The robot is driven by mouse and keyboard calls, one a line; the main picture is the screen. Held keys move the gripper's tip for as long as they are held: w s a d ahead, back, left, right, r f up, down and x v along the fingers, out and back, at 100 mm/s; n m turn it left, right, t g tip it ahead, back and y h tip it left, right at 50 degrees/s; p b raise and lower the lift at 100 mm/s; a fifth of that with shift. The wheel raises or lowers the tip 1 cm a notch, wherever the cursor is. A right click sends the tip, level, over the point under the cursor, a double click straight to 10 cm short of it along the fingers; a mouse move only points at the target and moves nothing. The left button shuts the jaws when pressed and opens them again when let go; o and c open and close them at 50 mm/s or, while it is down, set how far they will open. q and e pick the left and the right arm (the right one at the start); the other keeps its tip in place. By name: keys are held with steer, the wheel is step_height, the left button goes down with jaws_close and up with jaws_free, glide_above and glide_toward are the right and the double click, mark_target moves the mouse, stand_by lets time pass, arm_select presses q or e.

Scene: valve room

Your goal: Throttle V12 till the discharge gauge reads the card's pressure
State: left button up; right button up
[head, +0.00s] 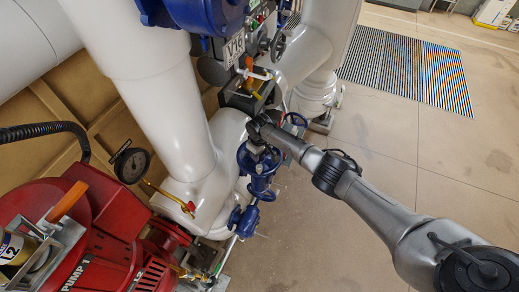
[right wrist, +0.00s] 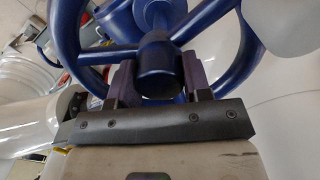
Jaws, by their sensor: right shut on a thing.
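A blue valve (head: 262,182) with a blue handwheel stands on the white pipework in the middle of the head view; no V12 tag is legible on it. My right gripper (head: 257,132) comes in from the right at its top. In the right wrist view, the two fingers of my right gripper (right wrist: 158,85) sit on either side of the handwheel's hub (right wrist: 157,62), shut on it, with the rim (right wrist: 250,50) and spokes around. A round dark gauge (head: 131,165) on a brass stem stands left of the valve; its reading is too small to tell. No card is recognisable. My left gripper is out of view.
A red pump (head: 100,240) marked PUMP 1 fills the lower left. A large white pipe (head: 150,80) rises beside the valve. A plate marked V16 (head: 234,46) and another blue handwheel (head: 294,119) are close by. The floor (head: 400,150) to the right is clear, with a striped grating (head: 405,68).

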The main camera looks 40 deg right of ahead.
steer(key=shift+s+d+f+m+p, duration=0.1)
steer(key=shift+f+m+p, duration=0.05)
steer(key=shift+m, duration=0.45)
steer(key=shift+s+f+m+p, duration=0.1)
steer(key=shift+f+m+p, duration=0.05)
steer(key=shift+m, duration=0.45)
steer(key=m+p, duration=0.1)
steer(key=m, duration=0.2)
steer(key=shift+r+m, duration=0.1)
steer(key=shift+m, duration=0.2)
steer(key=m+p, duration=0.1)
steer(key=m, duration=0.1)
steer(key=shift+m, duration=1.2)
steer(key=m+p, duration=0.1)
steer(key=m, duration=0.2)
steer(key=shift+m, duration=0.3)
steer(key=m, duration=0.3)
steer(key=shift+m, duration=1.3)
